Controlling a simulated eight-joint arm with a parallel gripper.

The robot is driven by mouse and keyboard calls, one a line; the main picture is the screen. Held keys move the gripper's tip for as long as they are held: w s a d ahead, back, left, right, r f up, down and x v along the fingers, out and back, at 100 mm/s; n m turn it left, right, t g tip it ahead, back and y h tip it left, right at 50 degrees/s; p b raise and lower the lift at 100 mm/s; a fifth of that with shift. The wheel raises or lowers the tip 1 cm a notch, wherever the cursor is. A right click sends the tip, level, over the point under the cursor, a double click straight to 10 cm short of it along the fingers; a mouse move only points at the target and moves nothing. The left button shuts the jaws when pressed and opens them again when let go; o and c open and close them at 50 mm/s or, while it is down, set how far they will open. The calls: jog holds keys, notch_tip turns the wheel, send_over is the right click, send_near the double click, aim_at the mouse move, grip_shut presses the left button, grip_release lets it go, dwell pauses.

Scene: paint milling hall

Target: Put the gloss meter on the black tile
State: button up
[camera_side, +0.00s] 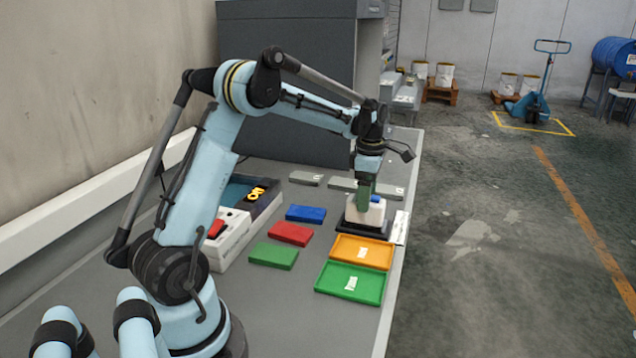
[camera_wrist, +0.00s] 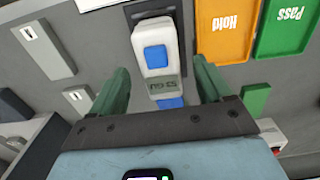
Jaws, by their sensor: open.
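The gloss meter (camera_side: 374,214) is a white block with blue parts, resting on the black tile (camera_side: 347,230) near the right side of the bench. In the wrist view the gloss meter (camera_wrist: 151,33) shows a blue button and a small display, with dark tile (camera_wrist: 183,22) beside it. My gripper (camera_side: 366,190) is low at the meter, pointing down. In the wrist view the green fingers of my gripper (camera_wrist: 161,68) are open, one on each side of the meter, with gaps showing. In the side view the near finger hides part of the meter.
An orange Hold tray (camera_side: 343,246) and a green Pass tray (camera_side: 369,294) lie in front of the tile. Blue (camera_side: 305,214), red (camera_side: 290,234) and green (camera_side: 274,256) flat blocks lie to the left. Grey labelled slabs (camera_side: 306,178) lie behind. The bench edge is close on the right.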

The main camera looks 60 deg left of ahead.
notch_tip(320, 180, up, 7)
jog(key=shift+f, duration=0.2)
jog(key=shift+d+r, duration=0.2)
jog(key=shift+r, duration=0.25)
jog(key=s+d+r+m+t, duration=0.3)
jog(key=s+d+m, duration=0.3)
jog(key=d+m, duration=0.55)
jog(key=s+d+f+m+t, duration=0.4)
jog(key=s+d+m, duration=0.4)
jog(key=m, duration=0.7)
jog(key=shift+s, duration=0.5)
